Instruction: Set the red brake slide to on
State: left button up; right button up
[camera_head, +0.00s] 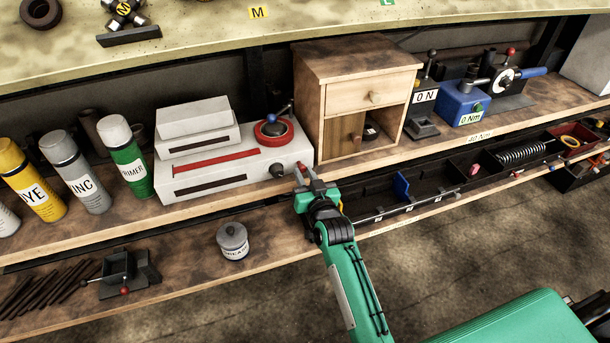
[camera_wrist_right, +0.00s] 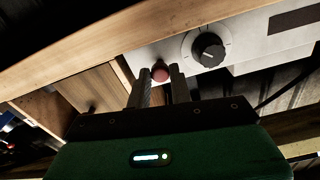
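The white machine (camera_head: 225,172) stands on the shelf, with a red strip, a dark slot and a dark dial (camera_head: 278,170) on its front. The dial also shows in the right wrist view (camera_wrist_right: 208,50). A small red knob (camera_wrist_right: 160,74) sits beside it, near the wooden cabinet; I take it for the brake slide. Its setting is not readable. My right gripper (camera_head: 310,176) is at the machine's right end. In the right wrist view, its fingertips (camera_wrist_right: 160,72) stand on both sides of the red knob; whether they press on it is unclear. My left gripper is out of view.
The wooden cabinet (camera_head: 355,62) stands close to the right of the machine. Spray cans (camera_head: 125,155) stand at its left. A red disc with a blue knob (camera_head: 271,130) sits on top. A grey tin (camera_head: 233,241) and a dark tool tray (camera_head: 430,190) are on the lower shelf.

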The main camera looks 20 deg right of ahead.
grip_shut()
jog(key=shift+d+p, duration=0.35)
jog(key=shift+d, duration=0.95)
jog(key=o, duration=0.6)
grip_release()
jog(key=shift+c, duration=0.2)
jog(key=shift+o, duration=0.6)
jog(key=shift+d, duration=0.1)
